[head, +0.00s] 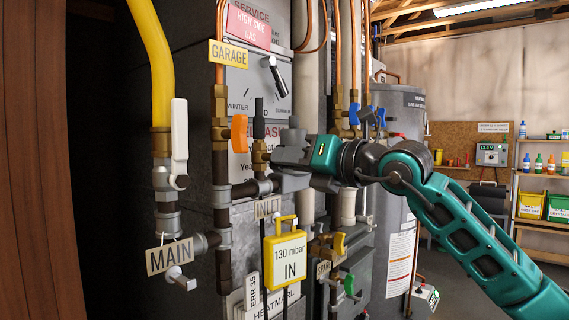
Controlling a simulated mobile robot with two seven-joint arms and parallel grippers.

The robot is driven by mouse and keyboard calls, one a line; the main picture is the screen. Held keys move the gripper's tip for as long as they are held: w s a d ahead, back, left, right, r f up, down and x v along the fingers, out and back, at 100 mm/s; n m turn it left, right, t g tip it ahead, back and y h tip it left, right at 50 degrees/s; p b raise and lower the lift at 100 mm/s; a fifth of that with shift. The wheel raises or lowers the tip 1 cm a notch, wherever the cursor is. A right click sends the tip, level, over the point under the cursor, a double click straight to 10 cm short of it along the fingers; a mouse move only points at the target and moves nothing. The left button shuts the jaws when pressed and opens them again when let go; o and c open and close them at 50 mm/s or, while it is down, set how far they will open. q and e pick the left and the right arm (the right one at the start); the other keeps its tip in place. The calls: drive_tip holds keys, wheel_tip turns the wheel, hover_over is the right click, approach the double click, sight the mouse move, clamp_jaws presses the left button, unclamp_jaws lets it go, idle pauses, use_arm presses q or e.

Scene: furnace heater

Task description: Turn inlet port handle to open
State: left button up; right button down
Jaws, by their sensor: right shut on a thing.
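The INLET tag (267,207) hangs on the dark pipework in the middle of the head view. Just above it is a brass valve (260,154) with a black lever (259,119) standing upright. My right gripper (284,162) reaches in from the right and is at this fitting, beside the brass valve. It is shut on the inlet port handle; the fingers hide most of the handle, so its angle cannot be told. My left gripper is not in view.
The yellow 130 mbar IN gauge (285,257) hangs just below the gripper. An orange handle (239,133) is close on the left, and a white MAIN lever (179,139) stands farther left. Blue handles (354,114) are behind. Shelves (540,190) stand far right, with open room before them.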

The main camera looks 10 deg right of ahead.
drive_tip(key=shift+n, duration=0.5)
drive_tip(key=n+b, duration=0.1)
drive_tip(key=n, duration=0.3)
drive_tip(key=c, duration=1)
unclamp_jaws()
drive_tip(key=shift+s+d, duration=0.1)
drive_tip(key=b+v, duration=0.3)
drive_tip(key=v, duration=0.3)
drive_tip(key=shift+s+d, duration=0.2)
drive_tip(key=shift+s, duration=0.1)
